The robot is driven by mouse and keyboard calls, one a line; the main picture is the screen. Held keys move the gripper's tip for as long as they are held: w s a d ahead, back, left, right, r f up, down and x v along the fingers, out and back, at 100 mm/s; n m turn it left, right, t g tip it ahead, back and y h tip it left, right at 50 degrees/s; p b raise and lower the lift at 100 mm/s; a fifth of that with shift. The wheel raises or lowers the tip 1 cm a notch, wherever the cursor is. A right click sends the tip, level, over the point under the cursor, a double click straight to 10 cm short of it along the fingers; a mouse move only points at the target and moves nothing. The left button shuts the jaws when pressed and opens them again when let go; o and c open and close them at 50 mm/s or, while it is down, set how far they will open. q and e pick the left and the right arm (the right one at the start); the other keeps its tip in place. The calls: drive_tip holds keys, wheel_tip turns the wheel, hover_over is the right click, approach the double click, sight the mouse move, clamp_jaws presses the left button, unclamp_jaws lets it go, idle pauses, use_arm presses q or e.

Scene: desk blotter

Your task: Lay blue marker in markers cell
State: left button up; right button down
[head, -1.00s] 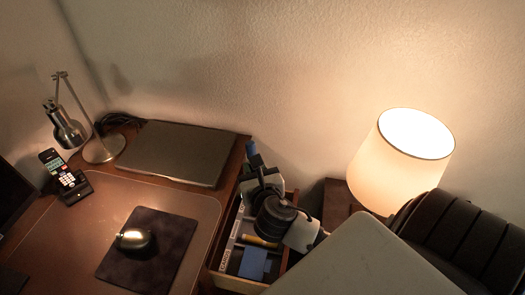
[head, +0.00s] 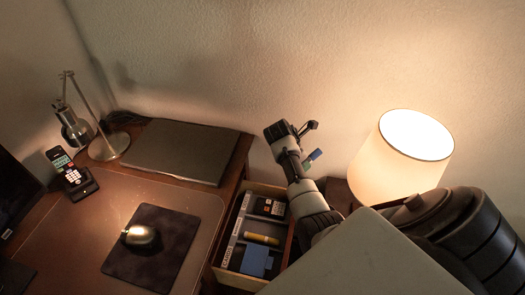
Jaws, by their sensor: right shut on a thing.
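The blue marker (head: 316,154) shows as a short blue piece to the right of my right wrist, raised above and behind the open drawer. My right gripper (head: 307,163) is shut on it; my own wrist hides most of the fingers. A greenish patch shows at the grip. The drawer's organizer (head: 237,229) has labelled cells. A yellow marker-like stick (head: 262,239) lies in the middle cell. I cannot read that cell's label. My left gripper is not in view.
The back cell holds a dark item (head: 270,207); the front cell, labelled CARDS, holds a blue pad (head: 256,261). A lit lamp (head: 400,160) stands close right of my arm. The desk holds a laptop (head: 180,150), mouse (head: 140,235), phone (head: 70,174) and desk lamp (head: 108,146).

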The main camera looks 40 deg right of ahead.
drive_tip(key=s+a+f+m+y, duration=0.1)
drive_tip(key=a+f+m+y, duration=0.4)
drive_tip(key=f, duration=0.2)
drive_tip(key=m+t+y+p, duration=0.1)
drive_tip(key=m+t+y, duration=0.1)
drive_tip(key=m, duration=0.1)
hover_over(262, 231)
wheel_tip(262, 231, down, 5)
drive_tip(key=shift+w+d+r, duration=0.15)
drive_tip(key=shift+w+d, duration=0.1)
drive_tip(key=shift+d, duration=0.1)
wheel_tip(262, 231, down, 11)
drive_tip(key=b, duration=0.7)
drive_tip(key=shift+r, duration=0.2)
drive_tip(key=shift+f+b, duration=0.55)
drive_tip(key=shift+s+a+f, duration=0.1)
drive_tip(key=shift+s+f, duration=0.05)
